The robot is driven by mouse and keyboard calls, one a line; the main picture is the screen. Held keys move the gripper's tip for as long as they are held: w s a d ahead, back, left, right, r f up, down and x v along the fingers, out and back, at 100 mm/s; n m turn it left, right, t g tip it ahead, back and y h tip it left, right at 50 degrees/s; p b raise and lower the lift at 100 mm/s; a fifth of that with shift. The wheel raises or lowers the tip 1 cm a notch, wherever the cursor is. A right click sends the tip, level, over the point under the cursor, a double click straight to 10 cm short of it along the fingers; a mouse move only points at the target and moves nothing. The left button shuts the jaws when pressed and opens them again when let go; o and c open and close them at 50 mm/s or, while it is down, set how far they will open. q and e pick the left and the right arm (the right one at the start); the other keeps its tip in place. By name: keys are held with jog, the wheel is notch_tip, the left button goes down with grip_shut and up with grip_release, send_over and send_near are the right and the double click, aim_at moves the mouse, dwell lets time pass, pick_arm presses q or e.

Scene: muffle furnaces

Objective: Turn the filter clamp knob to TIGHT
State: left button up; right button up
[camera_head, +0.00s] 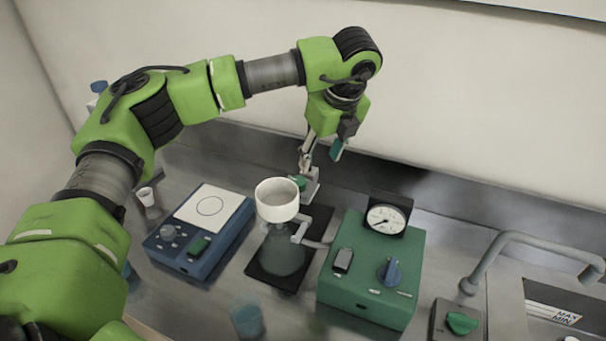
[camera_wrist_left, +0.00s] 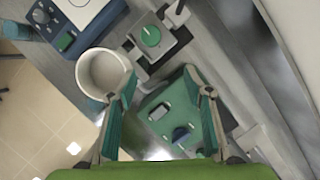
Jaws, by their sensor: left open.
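The filter clamp knob (camera_head: 299,182) is small, green and round. It sits on a grey block behind the white funnel, partly hidden in the head view. In the left wrist view the green knob (camera_wrist_left: 151,36) shows clearly from above with a pale line across it. The white funnel (camera_head: 277,200) stands over a glass flask (camera_head: 281,252). My left gripper (camera_head: 320,156) points down just above the knob's block, its fingers apart and empty. In the left wrist view its fingertips (camera_wrist_left: 163,85) are spread, with the knob beyond them. My right gripper is not in view.
A green pump box (camera_head: 340,290) with a gauge (camera_head: 387,218) and blue knob (camera_head: 389,270) stands right of the flask. A blue stirrer (camera_head: 190,255) stands left. A beaker (camera_head: 247,320) is in front. A tap (camera_head: 535,243) and green handle (camera_head: 462,322) are at right.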

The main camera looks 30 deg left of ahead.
aim_at(299, 181)
pick_arm(q)
jog(key=shift+n+y, duration=0.4)
jog(key=p+x, duration=0.1)
jog(key=x, duration=0.2)
jog(key=a+p+x, duration=0.1)
jog(key=p+x, duration=0.1)
jog(key=x, duration=0.2)
jog(key=a+r+p+x, duration=0.1)
jog(key=p+x, duration=0.1)
jog(key=x, duration=0.2)
jog(key=shift+w+a+f, duration=0.1)
jog(key=shift+a+f, duration=0.1)
jog(key=shift+a, duration=0.05)
jog(key=shift+x, duration=0.85)
jog(key=c, duration=1.1)
